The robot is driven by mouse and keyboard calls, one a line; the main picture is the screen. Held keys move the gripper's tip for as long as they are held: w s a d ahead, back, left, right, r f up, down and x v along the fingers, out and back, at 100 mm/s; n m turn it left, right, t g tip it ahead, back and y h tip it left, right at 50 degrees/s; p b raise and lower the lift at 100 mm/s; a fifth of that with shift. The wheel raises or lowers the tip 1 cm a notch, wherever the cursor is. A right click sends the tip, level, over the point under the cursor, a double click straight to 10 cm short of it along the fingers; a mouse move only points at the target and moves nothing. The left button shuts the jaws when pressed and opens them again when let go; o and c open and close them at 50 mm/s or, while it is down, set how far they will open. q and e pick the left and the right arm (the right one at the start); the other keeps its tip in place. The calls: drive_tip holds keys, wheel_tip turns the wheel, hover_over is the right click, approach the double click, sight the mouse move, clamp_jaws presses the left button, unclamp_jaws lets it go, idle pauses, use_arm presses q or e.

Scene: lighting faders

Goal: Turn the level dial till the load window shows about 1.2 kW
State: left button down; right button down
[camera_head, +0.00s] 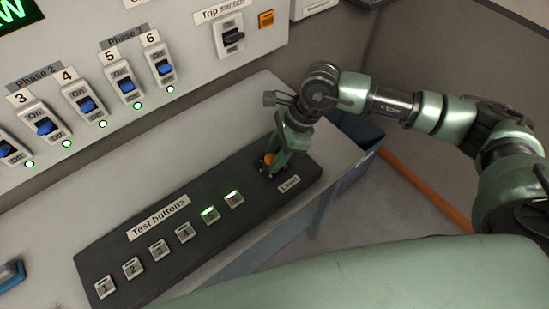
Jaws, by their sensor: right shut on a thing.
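The level dial (269,159) shows as a small orange patch at the right end of the dark panel, just behind the "Level" label (290,184). My right gripper (273,161) points down over the dial and is shut on it, hiding most of it. The dial's pointer and scale cannot be read. A green-lit display (17,12) at the top left is cut off by the picture edge. Only a "W" shows, so its number is out of view, and I cannot tell if it is the load window. My left gripper is not in view.
A trip switch (233,37) sits near an orange square (266,19). The bench (190,130) between is clear.

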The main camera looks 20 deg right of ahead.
drive_tip(key=shift+m+t+b, duration=0.4)
drive_tip(key=shift+m+b, duration=0.4)
drive_tip(key=shift+m, duration=0.3)
drive_tip(key=c, duration=0.9)
unclamp_jaws()
drive_tip(key=shift+r, duration=0.1)
drive_tip(key=b+v, duration=0.1)
drive_tip(key=v, duration=0.6)
drive_tip(key=shift+r+b, duration=0.3)
drive_tip(key=shift+r, duration=0.05)
drive_tip(key=shift+s+d, duration=0.1)
drive_tip(key=shift+s, duration=0.1)
